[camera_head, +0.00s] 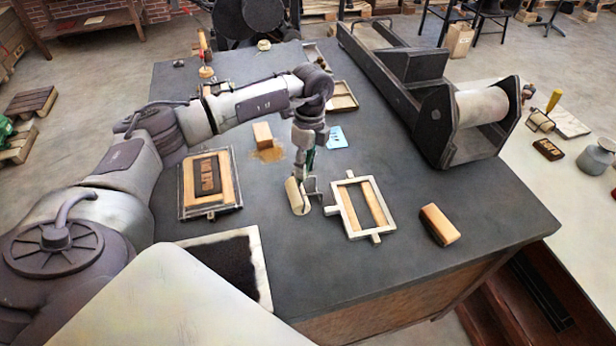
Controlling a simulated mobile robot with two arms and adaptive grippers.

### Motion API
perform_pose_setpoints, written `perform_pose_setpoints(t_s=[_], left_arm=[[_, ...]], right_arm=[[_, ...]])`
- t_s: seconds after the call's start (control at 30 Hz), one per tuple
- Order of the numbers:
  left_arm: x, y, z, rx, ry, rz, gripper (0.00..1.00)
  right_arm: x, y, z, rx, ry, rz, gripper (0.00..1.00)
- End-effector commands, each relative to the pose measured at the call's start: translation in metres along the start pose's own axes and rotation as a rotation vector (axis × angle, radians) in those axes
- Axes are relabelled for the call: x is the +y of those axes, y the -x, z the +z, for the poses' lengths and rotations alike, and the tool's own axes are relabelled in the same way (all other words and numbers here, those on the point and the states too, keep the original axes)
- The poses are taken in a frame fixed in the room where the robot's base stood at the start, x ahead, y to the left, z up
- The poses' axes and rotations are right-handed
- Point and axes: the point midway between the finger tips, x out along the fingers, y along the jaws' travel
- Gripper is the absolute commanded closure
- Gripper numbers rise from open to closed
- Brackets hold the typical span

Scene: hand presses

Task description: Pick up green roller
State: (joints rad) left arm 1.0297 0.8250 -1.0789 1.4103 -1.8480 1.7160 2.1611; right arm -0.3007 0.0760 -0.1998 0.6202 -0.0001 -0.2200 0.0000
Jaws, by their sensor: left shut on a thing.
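The green roller has a pale cream cylinder (297,197) and a handle of which only a sliver of green shows between the fingers. My left gripper (308,162) points down over the dark table and is shut on the green roller by its handle. The handle stands roughly upright with the cylinder below it. I cannot tell whether the cylinder touches the tabletop. The fingers hide most of the handle. My right gripper is not in view.
A pale frame with wooden bars (378,209) lies just right of the roller. A wooden block (440,224) is farther right. A type frame (209,180) and an ink slab (262,272) lie left. A large press (405,90) stands at back right.

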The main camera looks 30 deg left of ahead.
Motion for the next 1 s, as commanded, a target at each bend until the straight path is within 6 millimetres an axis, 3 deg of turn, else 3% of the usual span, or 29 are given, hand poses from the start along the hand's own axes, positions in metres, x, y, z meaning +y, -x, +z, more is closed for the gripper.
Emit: perform_pose_setpoints(t_s=[0.33,0.57,1.0], left_arm=[[0.000,0.006,0.000,0.002,0.000,-0.001,1.00],[0.004,0.036,0.000,0.002,-0.001,-0.006,1.00],[-0.034,0.101,0.078,0.002,0.004,-0.004,1.00]], right_arm=[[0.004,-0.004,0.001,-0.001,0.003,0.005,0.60],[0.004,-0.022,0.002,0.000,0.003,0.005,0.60],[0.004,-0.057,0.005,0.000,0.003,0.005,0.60]])
